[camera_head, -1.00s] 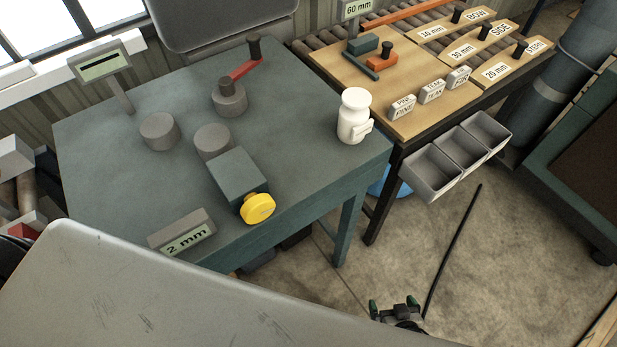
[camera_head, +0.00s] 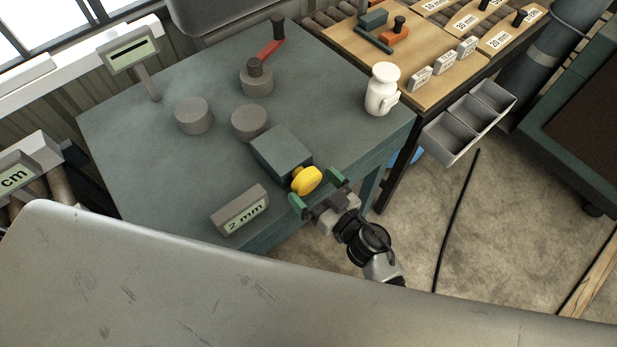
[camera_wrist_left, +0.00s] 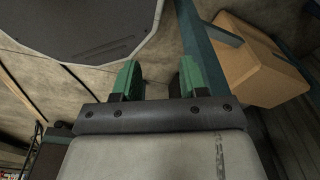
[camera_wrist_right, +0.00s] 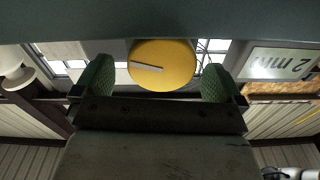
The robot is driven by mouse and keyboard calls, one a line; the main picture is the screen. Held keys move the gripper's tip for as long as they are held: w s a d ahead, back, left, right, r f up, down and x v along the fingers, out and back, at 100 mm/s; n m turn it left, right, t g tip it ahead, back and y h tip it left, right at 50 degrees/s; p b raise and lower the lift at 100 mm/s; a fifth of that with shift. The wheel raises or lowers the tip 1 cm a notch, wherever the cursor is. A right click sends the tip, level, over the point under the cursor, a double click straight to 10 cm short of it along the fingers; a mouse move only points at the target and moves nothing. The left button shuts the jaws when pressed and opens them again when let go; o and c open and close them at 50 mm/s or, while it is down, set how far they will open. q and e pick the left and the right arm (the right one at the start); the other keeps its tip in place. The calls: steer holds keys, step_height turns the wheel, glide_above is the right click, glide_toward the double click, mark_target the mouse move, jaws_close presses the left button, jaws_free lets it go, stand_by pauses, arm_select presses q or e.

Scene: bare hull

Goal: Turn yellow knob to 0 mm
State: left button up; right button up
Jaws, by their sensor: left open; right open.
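The yellow knob (camera_head: 307,180) sits on the front of a dark green-grey block (camera_head: 281,152) on the green table. A display (camera_head: 240,210) beside it reads "2 mm". My right gripper (camera_head: 318,190) is open, its green fingertips on either side of the knob. In the right wrist view the yellow knob (camera_wrist_right: 162,66) with a pale mark on its face lies between the fingers (camera_wrist_right: 160,80); I cannot tell whether they touch it. My left gripper (camera_wrist_left: 155,80) is open and empty, seen only in the left wrist view.
Grey bins (camera_head: 468,122) hang off the wooden bench at right. A cardboard box (camera_wrist_left: 258,62) is near my left gripper.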

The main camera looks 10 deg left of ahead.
steer(key=shift+w+a, duration=0.35)
steer(key=shift+a, duration=0.25)
steer(key=shift+w+a, duration=0.35)
steer(key=shift+a, duration=0.1)
arm_select(q)
steer(key=shift+s+a, duration=0.25)
steer(key=shift+a, duration=0.5)
arm_select(e)
steer(key=c, duration=0.9)
steer(key=shift+n, duration=1)
arm_select(q)
steer(key=shift+s+d+r, duration=0.1)
steer(key=shift+d+r, duration=0.05)
arm_select(e)
steer(key=shift+n, duration=1.2)
